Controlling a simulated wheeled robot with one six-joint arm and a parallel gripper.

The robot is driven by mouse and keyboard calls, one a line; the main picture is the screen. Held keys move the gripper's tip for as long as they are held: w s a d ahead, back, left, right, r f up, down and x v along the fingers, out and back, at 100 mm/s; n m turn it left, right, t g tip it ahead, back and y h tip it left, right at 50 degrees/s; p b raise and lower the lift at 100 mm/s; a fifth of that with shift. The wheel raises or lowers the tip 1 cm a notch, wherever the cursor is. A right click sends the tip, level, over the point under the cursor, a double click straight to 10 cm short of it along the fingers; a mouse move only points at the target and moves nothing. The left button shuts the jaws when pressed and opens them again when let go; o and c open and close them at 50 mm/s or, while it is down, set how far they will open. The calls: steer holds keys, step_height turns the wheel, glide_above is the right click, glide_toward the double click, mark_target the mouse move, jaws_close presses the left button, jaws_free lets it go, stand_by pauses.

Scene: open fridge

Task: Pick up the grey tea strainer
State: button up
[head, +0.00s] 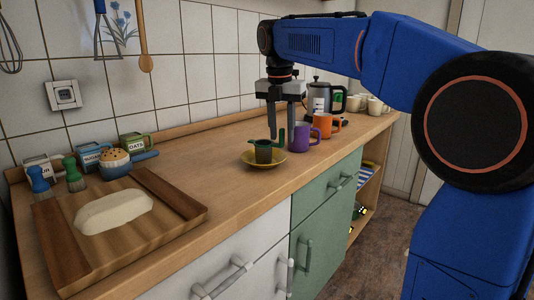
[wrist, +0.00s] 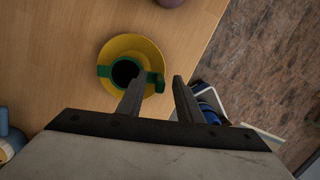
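In the wrist view the strainer (wrist: 104,71) has a dark round bowl, a tab at the left and the handle at the right, on the saucer (wrist: 125,42). My gripper (head: 281,138) points down and is open. In the wrist view its fingertips (wrist: 159,78) are apart, with the handle near the left one. I cannot tell whether they touch.
A wooden board (head: 175,205) with a pale loaf lies at the left. The counter between board and saucer is clear.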

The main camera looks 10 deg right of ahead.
jaws_close()
step_height(320, 180, up, 10)
stand_by(0.6)
